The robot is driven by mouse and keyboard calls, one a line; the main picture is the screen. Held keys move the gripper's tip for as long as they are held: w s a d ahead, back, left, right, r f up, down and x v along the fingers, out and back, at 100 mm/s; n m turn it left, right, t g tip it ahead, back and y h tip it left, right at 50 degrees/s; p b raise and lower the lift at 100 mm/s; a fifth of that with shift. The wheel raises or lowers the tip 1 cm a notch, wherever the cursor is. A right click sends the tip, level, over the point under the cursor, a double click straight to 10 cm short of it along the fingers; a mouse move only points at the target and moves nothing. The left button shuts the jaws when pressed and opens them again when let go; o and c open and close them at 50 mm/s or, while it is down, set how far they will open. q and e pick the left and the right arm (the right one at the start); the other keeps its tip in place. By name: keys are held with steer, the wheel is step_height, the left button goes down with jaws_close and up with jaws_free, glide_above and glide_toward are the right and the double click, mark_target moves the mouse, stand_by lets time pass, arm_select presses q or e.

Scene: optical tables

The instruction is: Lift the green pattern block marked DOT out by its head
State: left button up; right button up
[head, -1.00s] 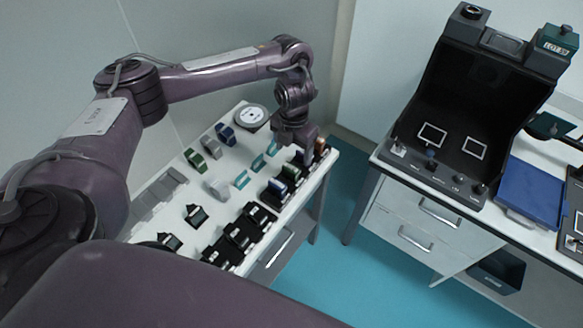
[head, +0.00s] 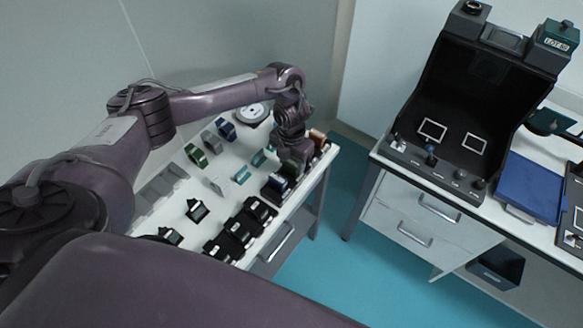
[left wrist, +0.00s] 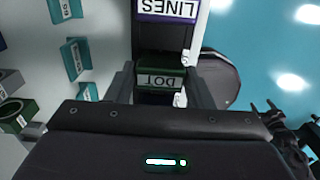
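The green block marked DOT (left wrist: 160,72) sits in a black holder, its label facing up in the left wrist view. In the head view my left gripper (head: 296,168) is over the row of blocks at the table's right edge and hides the DOT block. A purple block marked LINES (left wrist: 167,10) stands in line with it, beyond it in the wrist view. My right gripper is not in view.
The white table (head: 222,207) also carries teal pieces (left wrist: 75,60), a green ring-shaped part (head: 196,156), a round white-topped disc (head: 252,113) and several black holders (head: 240,232). An orange-brown block (head: 318,137) stands near the row's far end. Teal floor lies right of the table.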

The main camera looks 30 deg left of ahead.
arm_select(q)
steer(key=c, duration=0.5)
steer(key=shift+c, duration=0.2)
steer(key=shift+r, duration=0.15)
